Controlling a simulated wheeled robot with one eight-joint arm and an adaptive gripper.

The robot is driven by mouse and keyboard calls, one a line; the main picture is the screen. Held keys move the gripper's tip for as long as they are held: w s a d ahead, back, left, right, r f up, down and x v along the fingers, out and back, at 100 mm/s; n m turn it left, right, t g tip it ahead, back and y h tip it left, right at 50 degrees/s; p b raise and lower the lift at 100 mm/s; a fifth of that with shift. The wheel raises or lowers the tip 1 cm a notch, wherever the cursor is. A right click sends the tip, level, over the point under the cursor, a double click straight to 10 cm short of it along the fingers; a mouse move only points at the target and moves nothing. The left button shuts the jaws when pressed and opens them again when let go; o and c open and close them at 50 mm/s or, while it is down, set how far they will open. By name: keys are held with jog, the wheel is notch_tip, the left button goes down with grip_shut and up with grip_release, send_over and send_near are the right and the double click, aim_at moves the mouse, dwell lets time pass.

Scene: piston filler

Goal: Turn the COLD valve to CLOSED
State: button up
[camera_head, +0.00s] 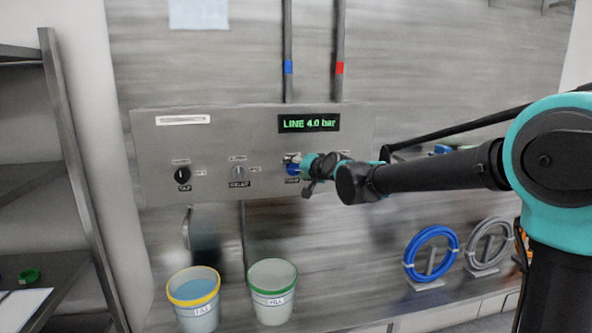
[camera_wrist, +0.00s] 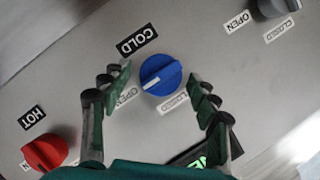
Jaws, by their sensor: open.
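The COLD valve (camera_wrist: 164,70) is a round blue knob on the grey panel, with a raised grip bar. A white mark on the bar points left and slightly down, towards the OPEN label (camera_wrist: 126,97). The CLOSED label (camera_wrist: 173,102) is below right of the knob, and the COLD label (camera_wrist: 137,40) is above left. My gripper (camera_wrist: 159,80) is open, its fingers on either side of the knob with visible gaps. In the head view my gripper (camera_head: 308,168) is at the panel, partly covering the blue knob (camera_head: 292,169).
A red HOT knob (camera_wrist: 45,152) is at lower left in the wrist view; a grey knob (camera_wrist: 272,7) is at upper right. The panel display (camera_head: 308,123) reads LINE 4.0 bar. Two buckets (camera_head: 193,305) (camera_head: 272,300) and hose coils (camera_head: 431,254) stand below the panel.

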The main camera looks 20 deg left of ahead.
jog(key=shift+c, duration=0.5)
jog(key=c, duration=1.1)
jog(key=shift+o, duration=0.2)
jog(key=shift+n, duration=0.3)
jog(key=n+h, duration=0.2)
jog(key=shift+s+a+r+n+t, duration=0.1)
jog(key=shift+a+n+t, duration=0.1)
jog(key=shift+n+t, duration=0.1)
jog(key=n+h, duration=0.2)
jog(key=n, duration=0.1)
jog(key=shift+s+a+t, duration=0.1)
jog(key=shift+a+t, duration=0.05)
jog(key=shift+t, duration=0.25)
jog(key=n+t+h, duration=0.1)
jog(key=n, duration=0.2)
jog(key=shift+s+a+h, duration=0.1)
jog(key=shift+a+h, duration=0.05)
jog(key=shift+h, duration=0.25)
jog(key=n+t+h, duration=0.1)
jog(key=n, duration=0.1)
jog(key=shift+n+t, duration=0.4)
jog(key=shift+f, duration=0.2)
